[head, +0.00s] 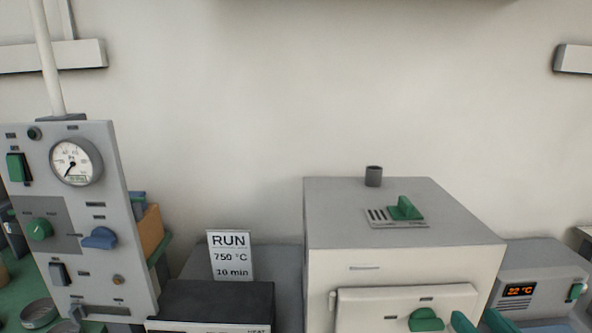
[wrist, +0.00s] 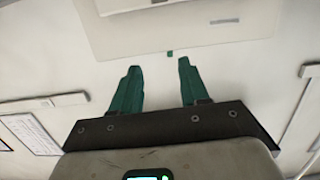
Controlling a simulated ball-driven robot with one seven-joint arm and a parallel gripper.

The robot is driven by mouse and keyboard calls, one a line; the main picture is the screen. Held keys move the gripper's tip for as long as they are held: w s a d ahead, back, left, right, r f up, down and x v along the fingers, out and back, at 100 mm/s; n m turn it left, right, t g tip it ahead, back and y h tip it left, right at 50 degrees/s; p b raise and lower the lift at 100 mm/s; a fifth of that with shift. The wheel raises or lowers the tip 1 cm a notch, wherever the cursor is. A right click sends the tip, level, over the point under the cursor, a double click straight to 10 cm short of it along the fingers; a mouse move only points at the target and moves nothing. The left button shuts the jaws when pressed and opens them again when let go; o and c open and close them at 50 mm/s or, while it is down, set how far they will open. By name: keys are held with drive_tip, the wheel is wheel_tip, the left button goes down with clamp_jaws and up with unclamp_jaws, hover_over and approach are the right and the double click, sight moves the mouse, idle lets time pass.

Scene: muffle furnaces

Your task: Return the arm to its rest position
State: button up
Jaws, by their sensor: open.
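My gripper (wrist: 158,82) shows in the wrist view with two green fingers standing well apart from a dark crossbar. Nothing is between the fingers. Beyond them are pale surfaces and a light panel (wrist: 205,28); I cannot tell how far off these are. In the head view two green tips, which look like my gripper's fingers (head: 479,321), show at the bottom edge in front of the right side of the white furnace (head: 400,265). The rest of my arm is hidden below the frame.
A grey control panel (head: 85,215) with a gauge stands at the left. A RUN card (head: 231,256) reading 750 °C, 10 min stands behind a dark-topped box (head: 210,302). A unit showing 22 °C (head: 545,275) is at the right. The wall above is mostly bare.

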drive_tip(key=s+d+f+g, duration=0.1)
drive_tip(key=s+f+g, duration=0.5)
drive_tip(key=f, duration=0.7)
drive_tip(key=s+d+f+g, duration=0.2)
drive_tip(key=s+f+g, duration=0.3)
drive_tip(key=s+f, duration=0.6)
drive_tip(key=s+a+f+g, duration=0.1)
drive_tip(key=s+f+g, duration=0.3)
drive_tip(key=s+f, duration=0.4)
drive_tip(key=shift+a+f+m, duration=0.25)
drive_tip(key=shift+a+m, duration=0.05)
